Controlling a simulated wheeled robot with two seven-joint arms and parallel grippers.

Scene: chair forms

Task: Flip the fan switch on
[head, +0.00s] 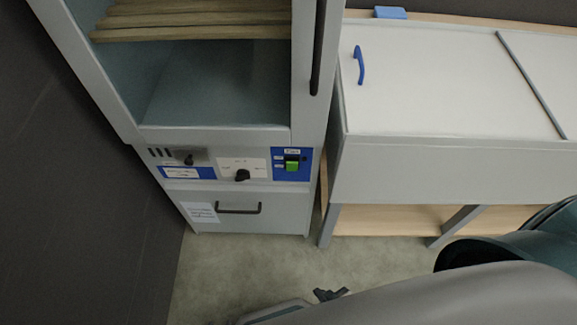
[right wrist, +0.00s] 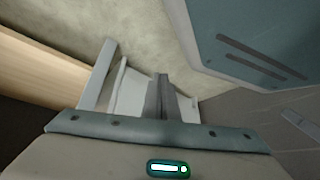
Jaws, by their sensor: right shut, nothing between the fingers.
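The fan switch (head: 292,162) is a green rocker on a blue plate with a white label, at the right end of the control panel on the grey cabinet. My right gripper (head: 330,294) shows at the bottom of the head view, mostly hidden by my own arm. It is well below the switch in the picture and apart from it. In the right wrist view its fingers (right wrist: 162,95) are together, with nothing between them. The switch does not show in the wrist view. My left gripper is not in view.
A black knob (head: 242,175) and another small knob (head: 189,160) sit left of the switch. A drawer (head: 250,222) with a dark handle is below. A white lidded bench (head: 430,90) with a blue handle stands at the right. Bare floor (head: 225,265) lies in front of the cabinet.

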